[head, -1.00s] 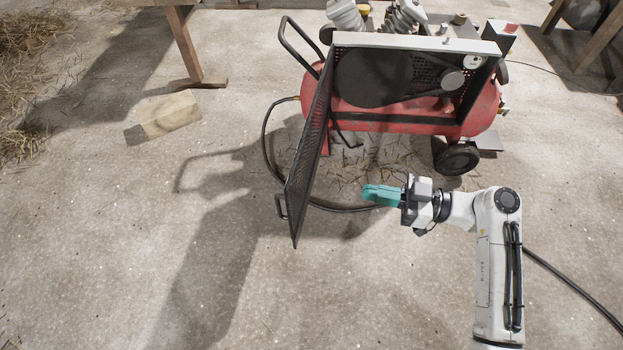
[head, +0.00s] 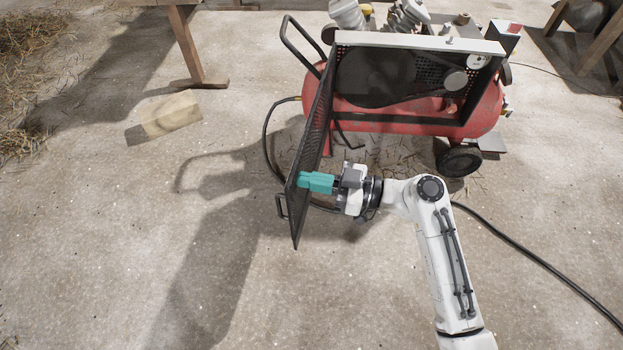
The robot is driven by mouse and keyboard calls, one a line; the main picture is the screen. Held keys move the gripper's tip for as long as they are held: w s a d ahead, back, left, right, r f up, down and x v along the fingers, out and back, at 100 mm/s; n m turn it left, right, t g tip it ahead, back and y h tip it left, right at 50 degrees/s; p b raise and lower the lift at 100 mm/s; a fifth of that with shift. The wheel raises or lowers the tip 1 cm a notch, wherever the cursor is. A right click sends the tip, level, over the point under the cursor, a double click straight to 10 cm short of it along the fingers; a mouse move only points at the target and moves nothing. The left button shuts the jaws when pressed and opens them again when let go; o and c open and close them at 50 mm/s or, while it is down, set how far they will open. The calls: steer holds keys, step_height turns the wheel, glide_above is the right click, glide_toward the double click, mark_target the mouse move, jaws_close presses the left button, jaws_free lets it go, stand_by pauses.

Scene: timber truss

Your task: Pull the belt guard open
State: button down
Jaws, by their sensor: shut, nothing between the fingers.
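The belt guard (head: 311,140) is a dark mesh panel hinged at the left side of the red compressor (head: 375,112). It stands swung out toward me, leaving the large black pulley (head: 375,77) and belt exposed. Its handle (head: 281,206) sticks out to the left near the guard's free end. My gripper (head: 303,181), with teal fingers, is shut and empty. Its fingertips are at the inner, right-hand face of the guard near the free end. They look close to or against it; I cannot tell if they touch.
A black hose (head: 268,140) runs on the floor behind the guard, and a cable (head: 540,250) crosses at right. A timber block (head: 170,115) and a wooden trestle leg (head: 190,50) stand at left.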

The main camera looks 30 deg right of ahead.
stand_by(0.3)
steer(key=w+a+m+t+h, duration=0.2)
steer(key=w+a+m+h, duration=0.1)
steer(key=w+a, duration=0.7)
steer(key=w, duration=0.3)
steer(key=shift+a+t+h, duration=0.2)
steer(key=shift+t+h, duration=0.1)
steer(key=shift+s+f+b, duration=0.1)
steer(key=shift+b, duration=0.25)
